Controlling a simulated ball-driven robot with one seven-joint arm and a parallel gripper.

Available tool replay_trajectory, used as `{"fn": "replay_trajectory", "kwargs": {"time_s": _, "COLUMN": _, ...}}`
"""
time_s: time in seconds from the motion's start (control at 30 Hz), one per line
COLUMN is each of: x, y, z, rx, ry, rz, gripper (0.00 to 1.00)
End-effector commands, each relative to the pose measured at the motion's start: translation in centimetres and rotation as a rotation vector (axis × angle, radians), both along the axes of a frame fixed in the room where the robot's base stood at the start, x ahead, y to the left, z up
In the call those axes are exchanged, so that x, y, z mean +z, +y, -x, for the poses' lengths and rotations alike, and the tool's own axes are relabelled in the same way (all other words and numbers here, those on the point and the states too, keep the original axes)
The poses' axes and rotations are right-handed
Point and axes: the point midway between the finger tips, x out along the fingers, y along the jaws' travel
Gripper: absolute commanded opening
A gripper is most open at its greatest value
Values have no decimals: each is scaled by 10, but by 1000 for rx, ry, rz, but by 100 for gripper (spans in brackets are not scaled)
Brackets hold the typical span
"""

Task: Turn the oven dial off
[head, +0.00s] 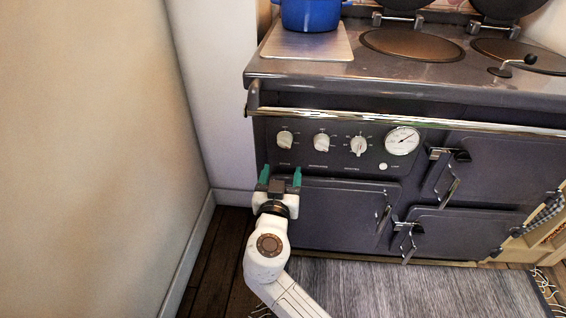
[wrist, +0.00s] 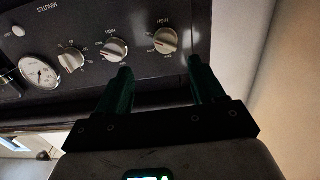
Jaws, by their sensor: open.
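The grey range cooker has a row of three pale dials on its dark front panel. The left dial (head: 284,139), the middle dial (head: 321,142) and the right dial (head: 358,145) have labels too small to read surely in the head view, so I cannot tell which is the oven dial. My gripper (head: 280,174) is open and empty, its green fingers pointing up just below the left dial. In the wrist view the picture is turned over, and the left dial (wrist: 165,40) shows beyond the gap between the fingertips (wrist: 159,67), apart from them.
A round gauge (head: 402,140) sits right of the dials. A metal rail (head: 400,120) runs above the panel. Oven doors with latches (head: 450,175) are below and right. A blue pot (head: 310,12) stands on top. A wall (head: 90,130) is close on the left.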

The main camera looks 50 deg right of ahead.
Motion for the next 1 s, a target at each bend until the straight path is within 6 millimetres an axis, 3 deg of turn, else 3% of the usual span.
{"fn": "replay_trajectory", "kwargs": {"time_s": 0.23, "x": 1, "y": -7, "z": -17, "rx": 15, "ry": -31, "rz": 20, "gripper": 68}}
{"fn": "replay_trajectory", "kwargs": {"time_s": 0.7, "x": 1, "y": -69, "z": -64, "rx": 13, "ry": -29, "rz": 18, "gripper": 68}}
{"fn": "replay_trajectory", "kwargs": {"time_s": 1.0, "x": 1, "y": -81, "z": -74, "rx": 15, "ry": -28, "rz": 18, "gripper": 68}}
